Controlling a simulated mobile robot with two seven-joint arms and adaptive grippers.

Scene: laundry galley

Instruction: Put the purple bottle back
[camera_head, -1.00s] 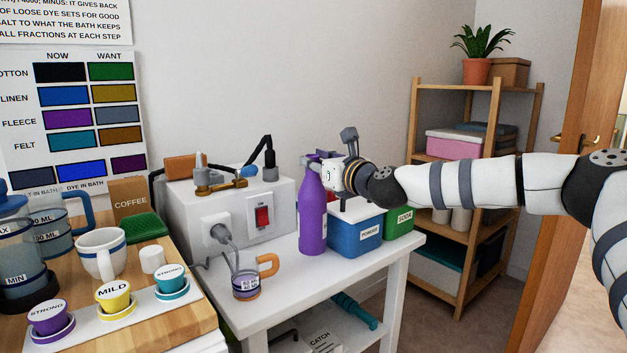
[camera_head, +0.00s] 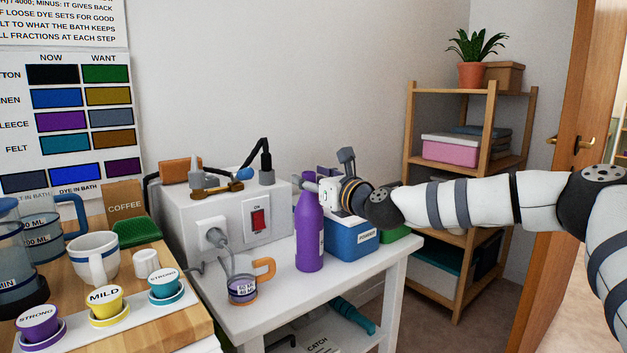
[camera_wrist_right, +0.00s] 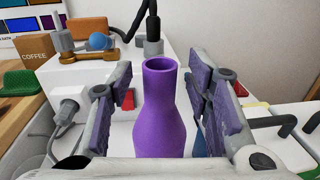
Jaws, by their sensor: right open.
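The purple bottle (camera_head: 309,238) is upright and appears to stand on the white table (camera_head: 285,305), in front of the blue powder box (camera_head: 352,240). My right gripper (camera_head: 320,184) is at the bottle's upper part, reaching in from the right. In the right wrist view the bottle (camera_wrist_right: 160,115) rises between the two open fingers of the right gripper (camera_wrist_right: 164,98), with gaps visible on both sides. The bottle's base is hidden in that view. My left gripper is not in view.
A measuring cup (camera_head: 242,289) with an orange handle stands left of the bottle. A grey-white unit (camera_head: 230,210) with a red switch and plug stands behind. The green box (camera_head: 397,234) is mostly hidden by my arm. A wooden board (camera_head: 185,312) with dye cups is at left.

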